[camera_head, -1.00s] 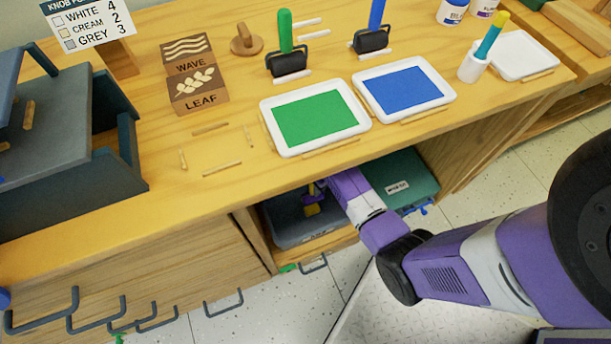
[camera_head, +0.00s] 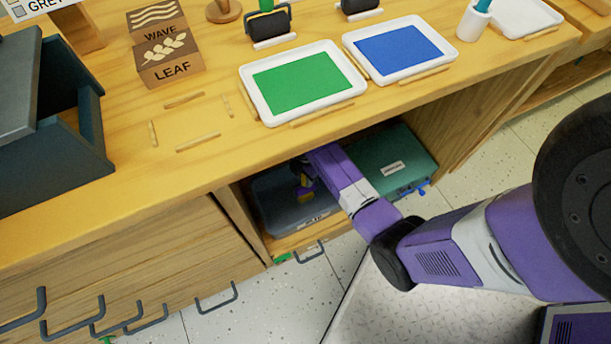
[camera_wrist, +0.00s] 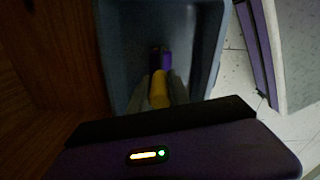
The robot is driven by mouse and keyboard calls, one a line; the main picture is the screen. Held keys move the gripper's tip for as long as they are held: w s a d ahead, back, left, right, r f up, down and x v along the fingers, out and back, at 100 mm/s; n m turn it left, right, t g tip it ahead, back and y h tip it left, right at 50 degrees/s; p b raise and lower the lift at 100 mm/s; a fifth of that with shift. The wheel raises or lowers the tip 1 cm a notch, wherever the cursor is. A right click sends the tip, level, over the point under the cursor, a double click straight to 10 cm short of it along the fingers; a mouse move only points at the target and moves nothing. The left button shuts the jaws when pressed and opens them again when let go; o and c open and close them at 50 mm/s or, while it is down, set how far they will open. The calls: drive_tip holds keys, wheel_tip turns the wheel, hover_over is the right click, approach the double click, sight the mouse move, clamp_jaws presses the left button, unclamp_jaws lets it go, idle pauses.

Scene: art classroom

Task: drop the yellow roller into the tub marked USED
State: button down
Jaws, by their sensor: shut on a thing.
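My gripper (camera_wrist: 160,82) is shut on the yellow roller (camera_wrist: 159,95), with a grey finger on each side of its yellow handle. A dark and purple part shows at the roller's far end in the wrist view. A small bit of the yellow roller (camera_head: 306,194) shows in the head view. The roller is over or inside a grey-blue tub (camera_head: 275,215) in the open cabinet under the counter; I cannot tell how deep. The tub (camera_wrist: 118,45) surrounds it in the wrist view. The tub's front label is too small to read.
A green box (camera_head: 405,150) with a small label stands right of the tub in the same cabinet. The counter edge (camera_head: 250,170) overhangs my arm. A green-inked tray (camera_head: 258,112) and a blue-inked tray (camera_head: 362,72) stand on top. Drawer handles (camera_head: 216,298) stick out at left.

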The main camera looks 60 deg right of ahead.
drive_tip(key=c, duration=1.1)
unclamp_jaws()
drive_tip(key=shift+c, duration=0.2)
drive_tip(key=shift+r+p, duration=1.65)
drive_tip(key=shift+r, duration=2.3)
drive_tip(key=shift+r+p, duration=2)
drive_tip(key=shift+p, duration=0.55)
drive_tip(key=shift+a+f, duration=0.1)
